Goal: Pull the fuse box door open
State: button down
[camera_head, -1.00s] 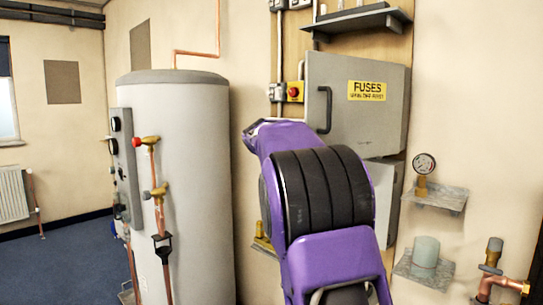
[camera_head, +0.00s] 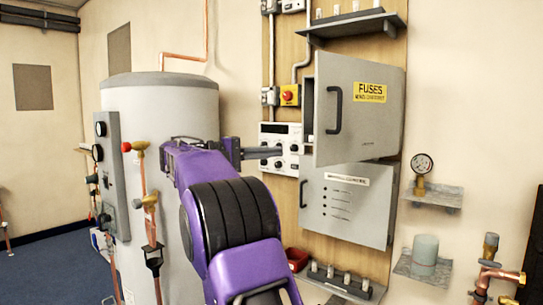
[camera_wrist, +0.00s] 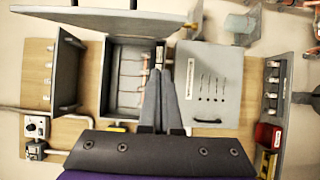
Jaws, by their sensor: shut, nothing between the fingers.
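The grey fuse box door (camera_head: 358,112) with the yellow FUSES label stands partly open in the head view, hinged at its right. Its dark handle (camera_head: 334,110) is on the left part. In the wrist view the door (camera_wrist: 110,14) stands out along the top, and the open fuse box (camera_wrist: 130,75) shows its inside. My gripper (camera_head: 281,152) is shut and empty, left of the door's lower left corner in the head view. In the wrist view its fingers (camera_wrist: 159,76) lie over the box's edge nearest the lower box; contact cannot be told.
A lower grey box (camera_head: 345,205) hangs below the fuse box. A shelf (camera_head: 352,25) is above it and another shelf (camera_head: 340,285) below. A white control panel (camera_head: 280,140) is behind my gripper. A large grey tank (camera_head: 165,95) stands left.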

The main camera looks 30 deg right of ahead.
jog(key=s+d+b, duration=0.1)
jog(key=s+d, duration=0.4)
jog(key=d, duration=0.2)
jog(key=shift+d+b, duration=0.25)
jog(key=shift+b, duration=0.15)
jog(key=shift+s, duration=0.15)
